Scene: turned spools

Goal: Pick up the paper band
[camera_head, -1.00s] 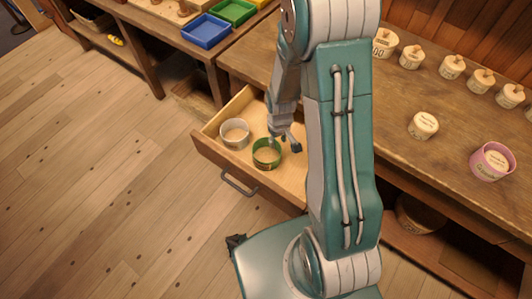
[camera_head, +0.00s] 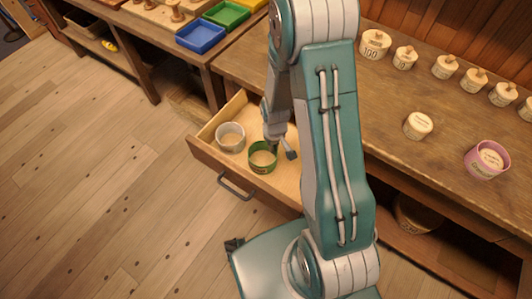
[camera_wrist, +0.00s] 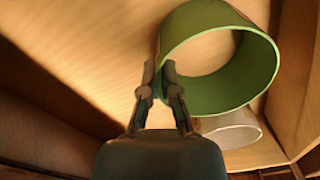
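A green paper band (camera_head: 263,167), an open ring, stands in the pulled-out drawer. A whitish band (camera_head: 230,144) stands beside it to the left. My gripper (camera_head: 281,149) is over the far right edge of the green band. In the wrist view my gripper (camera_wrist: 159,72) has its two fingers apart, with the left wall of the green band (camera_wrist: 228,108) close to or between the tips. The right finger overlaps the ring's opening; I cannot tell whether either finger touches it. The whitish band (camera_wrist: 232,138) shows partly behind the green one.
The drawer (camera_head: 240,177) has wooden walls around the bands. On the bench (camera_head: 375,120) are a pale spool (camera_head: 418,125), a pink band (camera_head: 480,168) around another spool, and a row of knobbed spools. Blue (camera_head: 201,37) and green trays stand at the back left.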

